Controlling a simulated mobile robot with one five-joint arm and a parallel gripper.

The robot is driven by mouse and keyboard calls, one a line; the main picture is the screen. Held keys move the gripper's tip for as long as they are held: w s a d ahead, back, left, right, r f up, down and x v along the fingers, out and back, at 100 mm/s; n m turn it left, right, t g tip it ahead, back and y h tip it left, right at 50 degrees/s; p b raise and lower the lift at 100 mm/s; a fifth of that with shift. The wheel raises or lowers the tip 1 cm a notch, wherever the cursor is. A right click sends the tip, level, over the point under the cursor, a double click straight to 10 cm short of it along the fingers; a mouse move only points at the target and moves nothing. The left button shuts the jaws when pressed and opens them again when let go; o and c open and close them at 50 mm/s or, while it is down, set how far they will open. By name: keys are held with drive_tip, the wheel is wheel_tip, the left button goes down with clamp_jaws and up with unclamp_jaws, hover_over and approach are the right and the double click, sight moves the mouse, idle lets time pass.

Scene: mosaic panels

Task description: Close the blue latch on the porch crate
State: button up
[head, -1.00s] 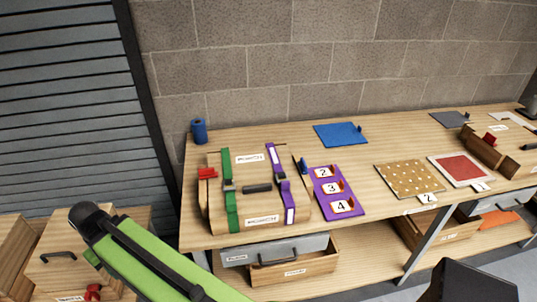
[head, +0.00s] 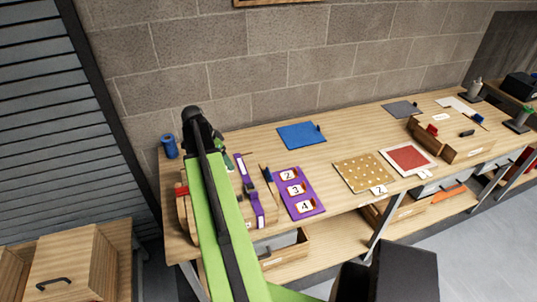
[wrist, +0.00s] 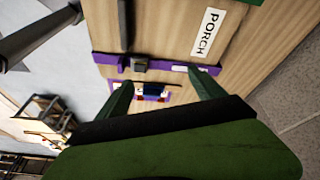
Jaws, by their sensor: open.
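The wooden porch crate stands on the bench, partly covered by my arm in the head view; its top (wrist: 165,30) and white PORCH label (wrist: 207,33) show in the wrist view. A purple strap (head: 250,190) crosses the crate and also shows in the wrist view (wrist: 180,68). The blue latch (head: 267,173) sticks up at the crate's right side. A small blue piece (wrist: 153,88), likely this latch, shows between my fingers in the wrist view. My gripper (wrist: 162,80) is open and empty beside the strap. Contact cannot be told.
A purple numbered panel (head: 297,191) lies just right of the crate. A blue mat (head: 301,135) lies behind, and a dotted board (head: 363,173) farther right. A blue cylinder (head: 170,147) stands at the bench's left end.

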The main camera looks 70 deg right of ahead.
sight(268, 171)
drive_tip(key=s+d+r+m+p, duration=0.1)
drive_tip(key=s+d+r+m, duration=0.3)
drive_tip(key=s+d, duration=0.4)
drive_tip(key=shift+g, duration=0.5)
drive_tip(key=b+x, duration=0.5)
drive_tip(key=x, duration=0.1)
drive_tip(key=b+x, duration=0.5)
drive_tip(key=a+b+x, duration=0.1)
drive_tip(key=b+x, duration=0.4)
drive_tip(key=x, duration=0.1)
drive_tip(key=shift+s+d+f+b, duration=0.15)
drive_tip(key=shift+s+f+b, duration=0.15)
drive_tip(key=shift+f, duration=0.05)
drive_tip(key=shift+s+d+f, duration=0.1)
drive_tip(key=shift+s+f, duration=0.05)
drive_tip(key=shift+f, duration=0.05)
drive_tip(key=shift+r, duration=0.1)
